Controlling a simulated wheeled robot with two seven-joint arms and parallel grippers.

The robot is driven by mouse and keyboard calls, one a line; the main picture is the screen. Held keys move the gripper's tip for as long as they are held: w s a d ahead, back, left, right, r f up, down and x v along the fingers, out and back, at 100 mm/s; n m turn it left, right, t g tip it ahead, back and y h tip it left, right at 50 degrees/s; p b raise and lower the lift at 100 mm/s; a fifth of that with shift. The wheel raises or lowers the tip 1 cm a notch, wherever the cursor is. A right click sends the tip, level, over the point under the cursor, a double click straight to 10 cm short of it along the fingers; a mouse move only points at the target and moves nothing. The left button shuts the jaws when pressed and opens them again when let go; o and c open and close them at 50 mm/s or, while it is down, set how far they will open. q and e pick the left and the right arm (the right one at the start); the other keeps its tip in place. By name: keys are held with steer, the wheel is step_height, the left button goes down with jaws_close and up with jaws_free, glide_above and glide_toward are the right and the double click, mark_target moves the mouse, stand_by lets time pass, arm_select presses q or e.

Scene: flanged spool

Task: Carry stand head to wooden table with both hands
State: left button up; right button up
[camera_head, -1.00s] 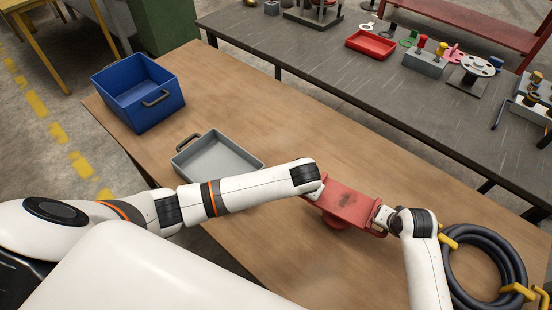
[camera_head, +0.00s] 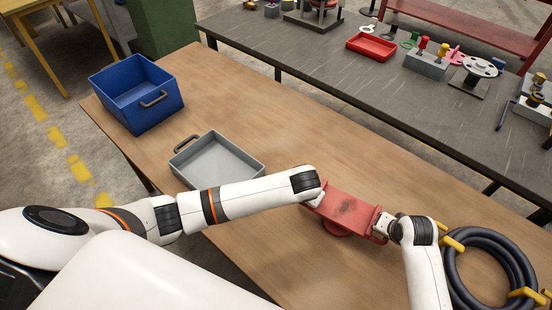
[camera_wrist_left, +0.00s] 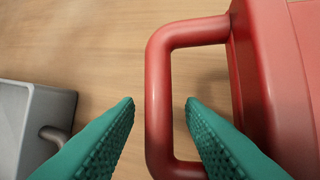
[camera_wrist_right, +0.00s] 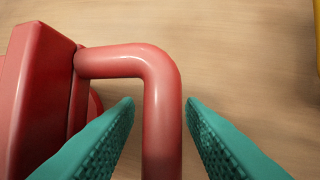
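The red stand head (camera_head: 347,207), a flat plate with a round part beneath and a handle at each end, is over the wooden table (camera_head: 270,110). I cannot tell whether it touches the wood. My left gripper (camera_wrist_left: 160,102) is open, its green fingers on either side of the left red handle (camera_wrist_left: 159,100) with gaps showing. My right gripper (camera_wrist_right: 160,102) is open around the right handle (camera_wrist_right: 162,120), with narrower gaps. In the head view my wrists hide most of both handles.
A grey tray (camera_head: 177,170) and a blue bin (camera_head: 115,105) stand to the left on the table. A coiled black hose (camera_head: 455,275) on yellow hooks lies to the right. A dark bench (camera_head: 320,65) with a red tray (camera_head: 371,46) and parts stands behind.

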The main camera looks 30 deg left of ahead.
steer(key=shift+s+d+r, duration=0.1)
steer(key=shift+s+r, duration=0.1)
steer(key=shift+r, duration=0.35)
arm_select(q)
steer(key=v, duration=1.2)
arm_select(e)
steer(key=v, duration=1)
steer(key=shift+s+r, duration=0.15)
steer(key=shift+r, duration=0.25)
steer(key=shift+r, duration=0.1)
